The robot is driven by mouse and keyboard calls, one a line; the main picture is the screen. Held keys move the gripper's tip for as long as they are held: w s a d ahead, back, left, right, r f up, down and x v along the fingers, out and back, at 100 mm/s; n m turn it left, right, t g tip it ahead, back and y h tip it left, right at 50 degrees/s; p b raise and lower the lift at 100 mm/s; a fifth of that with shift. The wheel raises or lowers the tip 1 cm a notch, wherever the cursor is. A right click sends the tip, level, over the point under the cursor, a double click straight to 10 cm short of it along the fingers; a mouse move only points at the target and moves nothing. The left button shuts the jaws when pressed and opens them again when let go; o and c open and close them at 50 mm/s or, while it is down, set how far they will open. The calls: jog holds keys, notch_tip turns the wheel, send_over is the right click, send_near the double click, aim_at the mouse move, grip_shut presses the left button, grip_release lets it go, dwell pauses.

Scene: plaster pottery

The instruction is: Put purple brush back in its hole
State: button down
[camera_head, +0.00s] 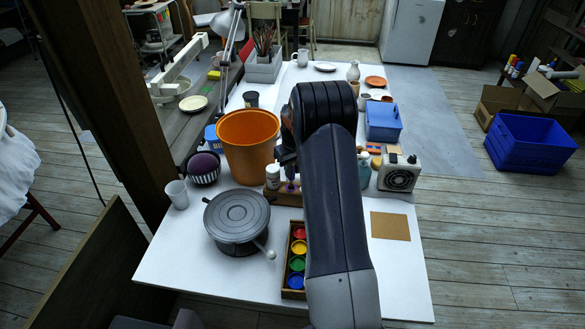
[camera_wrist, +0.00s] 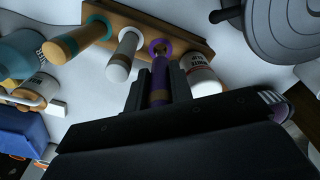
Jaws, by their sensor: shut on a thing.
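The purple brush (camera_wrist: 159,72) is between the fingers of my gripper (camera_wrist: 160,84) in the wrist view, and the fingers are shut on it. A white-topped handle (camera_wrist: 122,56) and a tan handle (camera_wrist: 76,42) stand in the other holes. In the head view, the holder (camera_head: 283,197) shows at the middle of the table, and my arm hides most of the gripper.
A white labelled bottle (camera_wrist: 203,78) stands close beside the gripper. In the head view, an orange bucket (camera_head: 248,145) is behind the holder, a grey turntable (camera_head: 236,218) is front left, and a paint box (camera_head: 297,262) is in front. Bare table lies at front left.

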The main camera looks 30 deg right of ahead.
aim_at(292, 180)
jog(key=shift+f+b, duration=1.35)
jog(key=shift+f, duration=0.65)
jog(key=shift+f, duration=0.3)
jog(key=c, duration=1.2)
grip_release()
jog(key=shift+o, duration=0.2)
jog(key=r, duration=0.3)
jog(key=r+b, duration=0.1)
jog(key=r, duration=0.3)
jog(key=s+r+b, duration=0.1)
jog(key=r, duration=0.2)
jog(key=shift+r, duration=0.4)
jog(key=shift+f, duration=0.1)
jog(key=f, duration=0.3)
jog(key=f+p, duration=0.1)
jog(key=f, duration=0.3)
jog(key=w+f, duration=0.1)
jog(key=f, duration=0.2)
jog(key=shift+f+p, duration=0.3)
jog(key=shift+r, duration=0.25)
